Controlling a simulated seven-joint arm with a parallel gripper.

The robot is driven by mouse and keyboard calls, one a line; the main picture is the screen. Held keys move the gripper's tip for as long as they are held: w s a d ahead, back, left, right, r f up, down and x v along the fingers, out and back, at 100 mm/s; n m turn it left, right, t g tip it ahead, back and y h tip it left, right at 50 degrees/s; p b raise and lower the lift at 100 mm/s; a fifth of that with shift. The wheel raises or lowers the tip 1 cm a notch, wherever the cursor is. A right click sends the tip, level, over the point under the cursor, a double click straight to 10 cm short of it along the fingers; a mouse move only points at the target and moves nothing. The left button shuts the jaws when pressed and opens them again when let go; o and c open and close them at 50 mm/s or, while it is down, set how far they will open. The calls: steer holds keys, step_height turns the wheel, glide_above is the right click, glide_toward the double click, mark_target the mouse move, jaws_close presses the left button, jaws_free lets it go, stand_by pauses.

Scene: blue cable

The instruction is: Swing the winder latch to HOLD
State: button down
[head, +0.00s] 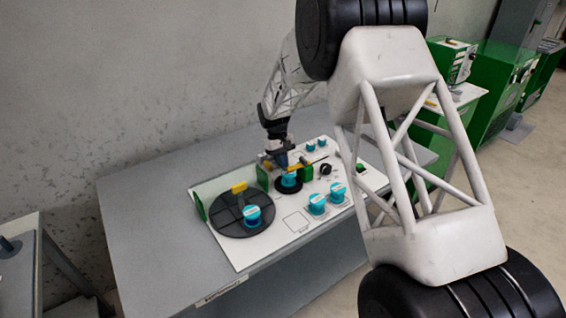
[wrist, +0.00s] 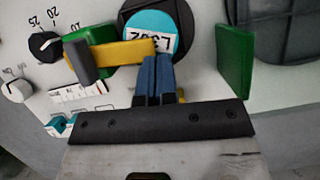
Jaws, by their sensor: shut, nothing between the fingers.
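A yellow bar (wrist: 122,53), which looks like the winder latch, lies over a green block and has a grey upright piece (wrist: 82,62) near its left end. No HOLD marking is readable. My gripper (wrist: 158,68) is shut and empty, its blue fingertips beside the bar's right end; I cannot tell whether they touch it. Behind the fingertips is a cyan spool top (wrist: 150,32) labelled LS02 on a black disc. In the head view my gripper (head: 282,165) is low over this spool (head: 289,179), between two green blocks.
A green upright plate (wrist: 235,60) stands right of the fingers. A large black turntable (head: 228,222) with a cyan spool and yellow piece is at the panel's left. Two cyan spools (head: 318,204) (head: 337,192) stand in front. A black dial (wrist: 43,45) is nearby.

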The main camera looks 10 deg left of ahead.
steer(key=shift+w+a, duration=0.7)
steer(key=shift+w, duration=0.2)
steer(key=shift+w+a+r, duration=0.15)
steer(key=shift+w+a, duration=0.45)
steer(key=shift+w, duration=0.15)
steer(key=v, duration=0.9)
steer(key=shift+r, duration=0.35)
